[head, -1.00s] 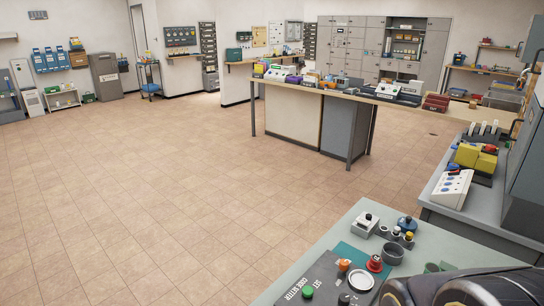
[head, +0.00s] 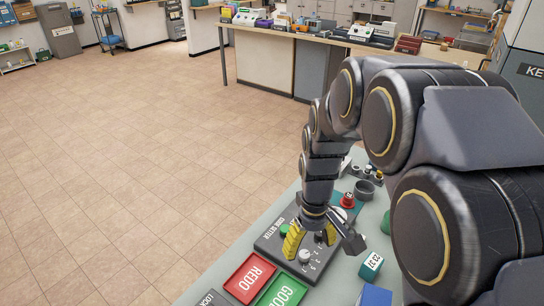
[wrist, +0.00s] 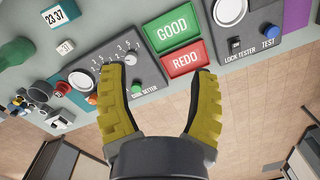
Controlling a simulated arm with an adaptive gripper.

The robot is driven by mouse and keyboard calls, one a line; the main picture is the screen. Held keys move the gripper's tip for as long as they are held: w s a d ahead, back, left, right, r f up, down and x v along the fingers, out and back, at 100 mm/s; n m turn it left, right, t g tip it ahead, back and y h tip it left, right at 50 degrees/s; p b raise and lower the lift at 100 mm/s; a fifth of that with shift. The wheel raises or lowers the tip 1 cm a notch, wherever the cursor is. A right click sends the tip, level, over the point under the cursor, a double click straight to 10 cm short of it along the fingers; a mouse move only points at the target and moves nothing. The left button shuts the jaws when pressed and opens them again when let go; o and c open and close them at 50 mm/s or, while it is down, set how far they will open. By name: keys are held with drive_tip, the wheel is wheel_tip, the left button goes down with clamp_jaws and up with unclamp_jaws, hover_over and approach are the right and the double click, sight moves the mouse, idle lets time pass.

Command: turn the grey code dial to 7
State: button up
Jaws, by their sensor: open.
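The dark code setter panel (head: 270,243) lies on the green bench, and a light grey dial knob (head: 305,256) stands on it with small white numbers around it. In the wrist view the dial (wrist: 131,58) is near the left fingertip, with the numbers in an arc beside it. Its pointer setting is too small to read. My gripper (head: 320,254) is open and empty above the panel, its yellow fingers spread. In the wrist view my gripper (wrist: 158,72) has the dial beside its left finger rather than centred between the fingers; contact cannot be told.
A green button (wrist: 137,88) is on the same panel. A red REDO tray (head: 249,278) and a green GOOD tray (head: 282,291) lie beside it. A lock tester panel (wrist: 240,22) is further along. A teal block (head: 371,265) marked 23:37 stands to the right.

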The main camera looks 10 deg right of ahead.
drive_tip(key=n, duration=0.2)
hover_over(305, 254)
drive_tip(key=shift+t, duration=0.4)
wheel_tip(305, 254, down, 13)
drive_tip(key=shift+r, duration=0.1)
wheel_tip(305, 254, down, 8)
drive_tip(key=shift+r, duration=0.1)
drive_tip(key=shift+c, duration=0.4)
clamp_jaws()
